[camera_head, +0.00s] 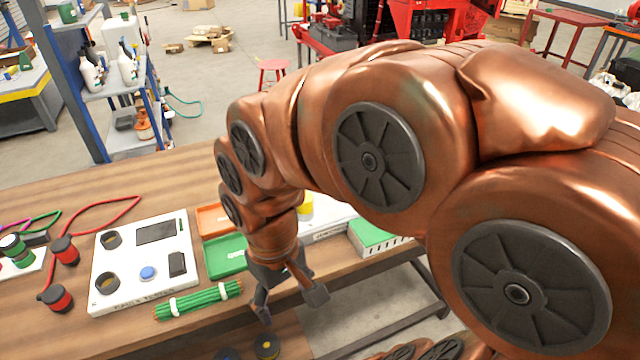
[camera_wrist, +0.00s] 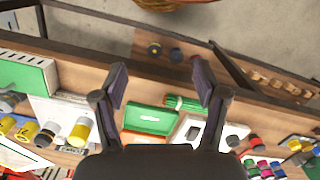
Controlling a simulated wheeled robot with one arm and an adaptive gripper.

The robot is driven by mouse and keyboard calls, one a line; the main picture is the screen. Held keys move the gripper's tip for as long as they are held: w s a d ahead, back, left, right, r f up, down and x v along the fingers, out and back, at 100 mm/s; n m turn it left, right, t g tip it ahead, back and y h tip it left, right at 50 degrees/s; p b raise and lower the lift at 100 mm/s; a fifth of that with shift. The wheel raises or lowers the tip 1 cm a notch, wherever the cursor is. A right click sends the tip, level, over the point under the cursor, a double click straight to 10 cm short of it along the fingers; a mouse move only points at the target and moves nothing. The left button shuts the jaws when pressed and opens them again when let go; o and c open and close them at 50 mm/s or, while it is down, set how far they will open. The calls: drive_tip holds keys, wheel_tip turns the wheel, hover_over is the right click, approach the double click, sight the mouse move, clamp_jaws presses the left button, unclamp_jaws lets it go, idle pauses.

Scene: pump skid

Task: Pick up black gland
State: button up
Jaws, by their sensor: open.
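Two small dark round pieces stand on a lower brown wooden surface at the front of the bench. One is a black piece with a yellowish ring (camera_head: 265,347), also in the wrist view (camera_wrist: 154,49). The other is a plain dark, bluish piece (camera_head: 228,354), at its right in the wrist view (camera_wrist: 176,55). I cannot tell which is the black gland. My gripper (camera_head: 290,302) hangs over the bench's front edge, open and empty. In the wrist view its spread fingers (camera_wrist: 162,82) frame the bench, with both dark pieces beyond the tips.
On the bench are a white tester box (camera_head: 122,285), a tied green bundle (camera_head: 198,299), a green tray (camera_head: 226,258), an orange tray (camera_head: 213,218) and a green-topped box (camera_head: 372,240). Red-and-black cylinders (camera_head: 56,298) stand left. A shelf rack (camera_head: 105,95) stands behind.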

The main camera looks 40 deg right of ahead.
drive_tip(key=w+d+m+t, duration=0.4)
drive_tip(key=w+d, duration=1.7)
drive_tip(key=d, duration=0.1)
drive_tip(key=w+d+f+m+h, duration=0.1)
drive_tip(key=d+f+h, duration=0.1)
drive_tip(key=d, duration=1)
drive_tip(key=shift+t, duration=0.5)
drive_tip(key=shift+d+p+x, duration=0.15)
drive_tip(key=shift+p+x, duration=0.3)
drive_tip(key=shift+x, duration=1.5)
drive_tip(key=shift+d+p+x, duration=0.2)
drive_tip(key=shift+p+x, duration=0.25)
drive_tip(key=shift+x, duration=1.5)
drive_tip(key=shift+r, duration=0.1)
drive_tip(key=c, duration=1.4)
